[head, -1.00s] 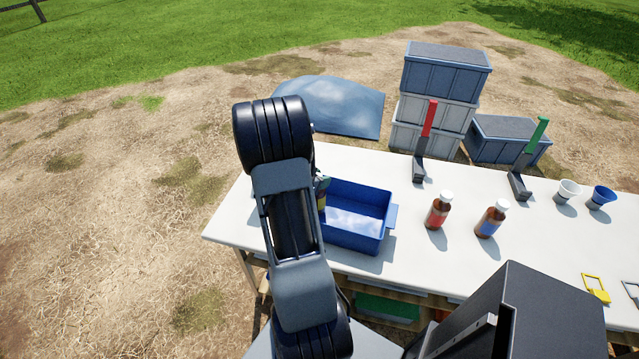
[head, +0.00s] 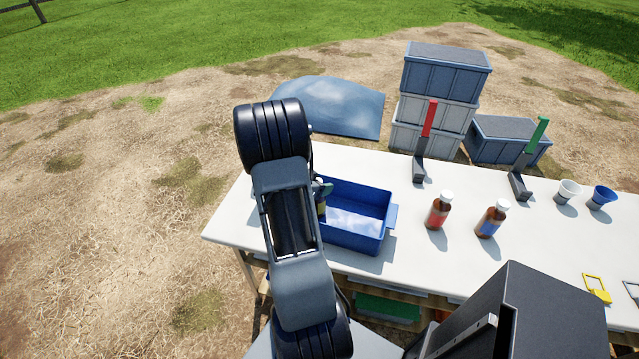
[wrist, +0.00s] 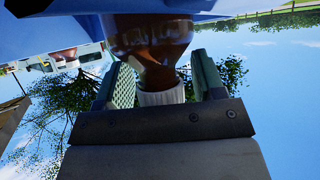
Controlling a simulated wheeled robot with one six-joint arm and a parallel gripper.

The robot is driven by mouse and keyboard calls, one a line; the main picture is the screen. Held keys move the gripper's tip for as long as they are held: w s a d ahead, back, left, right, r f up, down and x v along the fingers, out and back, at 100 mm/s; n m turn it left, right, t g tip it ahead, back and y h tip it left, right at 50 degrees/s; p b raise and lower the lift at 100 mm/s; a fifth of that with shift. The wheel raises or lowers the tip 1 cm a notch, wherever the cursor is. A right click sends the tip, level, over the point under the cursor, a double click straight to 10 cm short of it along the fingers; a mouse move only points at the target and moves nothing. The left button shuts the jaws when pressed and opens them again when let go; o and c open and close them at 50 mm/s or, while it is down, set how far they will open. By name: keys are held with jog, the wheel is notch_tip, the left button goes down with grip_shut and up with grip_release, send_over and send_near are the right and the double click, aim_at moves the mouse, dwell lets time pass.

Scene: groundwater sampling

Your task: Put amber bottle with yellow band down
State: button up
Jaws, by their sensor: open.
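The amber bottle (wrist: 150,36) with a white cap (wrist: 160,97) is between the two green-padded fingers of my gripper (wrist: 163,75) in the wrist view. The fingers stand apart, with a gap on each side of the bottle's neck. In the head view, my arm hides most of the bottle. A small yellowish part of it (head: 321,207) shows at the left end of the blue tray (head: 391,212), below my gripper's visible fingertip (head: 325,188). The bottle's base is out of sight, so I cannot tell what it touches.
Right of the tray, a red-banded bottle (head: 437,212) and a blue-banded bottle (head: 490,221) stand on the white table (head: 420,262). Red-handled (head: 429,118) and green-handled (head: 537,135) tools stand behind them. White (head: 568,190) and blue (head: 603,195) cups are farther right.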

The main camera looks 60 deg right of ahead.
jog(key=shift+r, duration=0.1)
jog(key=shift+a+r, duration=0.15)
jog(key=shift+r, duration=0.05)
jog(key=w+a+r+n+t+y, duration=0.2)
jog(key=w+a+r+n+t, duration=0.15)
jog(key=w+a+r, duration=0.35)
jog(key=w+a+r+n+t+y+p, duration=0.1)
jog(key=w+a+r+n+t+y, duration=0.15)
jog(key=w+a+t, duration=0.45)
jog(key=w+a+r+n+t+y, duration=0.25)
jog(key=w+a+r+n, duration=0.2)
jog(key=a, duration=0.55)
jog(key=s+a+r+n+y, duration=0.1)
jog(key=s+a+n+y, duration=0.15)
jog(key=a, duration=0.35)
jog(key=s+a+r+n+y, duration=0.1)
jog(key=a+r+n+y, duration=0.15)
jog(key=a, duration=0.35)
jog(key=s+a+n+g, duration=0.1)
jog(key=s+n+g, duration=0.1)
jog(key=s, duration=0.4)
jog(key=s+a+f+n+g, duration=0.1)
jog(key=s+a+n+g, duration=0.1)
jog(key=s, duration=0.5)
jog(key=shift+s+a+f+n+g, duration=0.2)
jog(key=shift+s+n+g, duration=0.1)
jog(key=shift+n+g, duration=0.6)
